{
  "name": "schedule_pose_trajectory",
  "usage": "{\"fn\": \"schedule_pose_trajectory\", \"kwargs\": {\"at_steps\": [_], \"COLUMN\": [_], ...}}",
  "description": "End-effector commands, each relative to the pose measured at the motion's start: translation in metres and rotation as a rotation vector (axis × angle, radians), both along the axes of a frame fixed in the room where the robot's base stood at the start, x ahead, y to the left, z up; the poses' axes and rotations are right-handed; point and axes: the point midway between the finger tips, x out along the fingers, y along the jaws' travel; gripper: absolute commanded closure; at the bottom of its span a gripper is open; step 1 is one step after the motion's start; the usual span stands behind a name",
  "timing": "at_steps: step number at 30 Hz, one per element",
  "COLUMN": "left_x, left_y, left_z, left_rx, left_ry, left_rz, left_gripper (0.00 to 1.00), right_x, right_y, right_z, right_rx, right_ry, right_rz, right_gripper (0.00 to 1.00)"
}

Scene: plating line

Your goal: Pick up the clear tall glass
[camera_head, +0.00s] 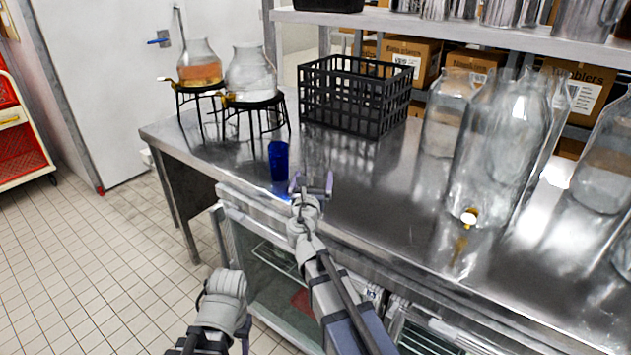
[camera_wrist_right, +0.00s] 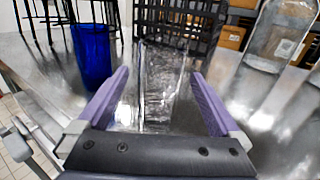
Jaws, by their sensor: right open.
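The clear tall glass (camera_wrist_right: 160,88) stands upright on the steel counter in the right wrist view. My right gripper (camera_wrist_right: 160,74) is open, with its purple fingers on either side of the glass's lower part in that view. I cannot tell whether they touch it. In the head view my right gripper (camera_head: 312,184) is low at the counter's front edge, and the clear glass is hard to make out against the shiny steel. A blue glass (camera_head: 278,161) stands just left of my right gripper, and it also shows in the right wrist view (camera_wrist_right: 91,55).
A black crate (camera_head: 354,95) stands behind on the counter (camera_head: 385,190). Two dispensers on wire stands (camera_head: 253,100) are at the back left. Large clear jars (camera_head: 500,140) stand to the right.

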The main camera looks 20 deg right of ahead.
Motion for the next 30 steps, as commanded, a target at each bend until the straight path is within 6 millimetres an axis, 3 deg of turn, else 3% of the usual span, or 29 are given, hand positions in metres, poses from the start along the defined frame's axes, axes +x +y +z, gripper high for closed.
{"fn": "schedule_pose_trajectory", "kwargs": {"at_steps": [4,11,21,29,30], "left_x": [0.000,0.000,0.000,0.000,0.000], "left_y": [0.000,0.000,0.000,0.000,0.000], "left_z": [0.000,0.001,0.004,0.004,0.004], "left_rx": [0.000,0.000,0.000,0.000,0.000], "left_ry": [0.000,0.000,0.000,0.000,0.000], "left_rz": [0.000,0.000,0.000,0.000,0.000], "left_gripper": [0.50,0.50,0.50,0.50,0.50], "right_x": [0.017,0.022,0.063,0.064,0.064], "right_y": [-0.006,-0.009,-0.026,-0.028,-0.028], "right_z": [0.000,0.001,0.004,0.004,0.004], "right_rx": [0.002,0.003,0.004,0.004,0.004], "right_ry": [0.000,0.000,-0.001,-0.001,-0.001], "right_rz": [0.000,-0.001,-0.002,-0.001,-0.001], "right_gripper": [0.00,0.00,0.00,0.00,0.05]}}
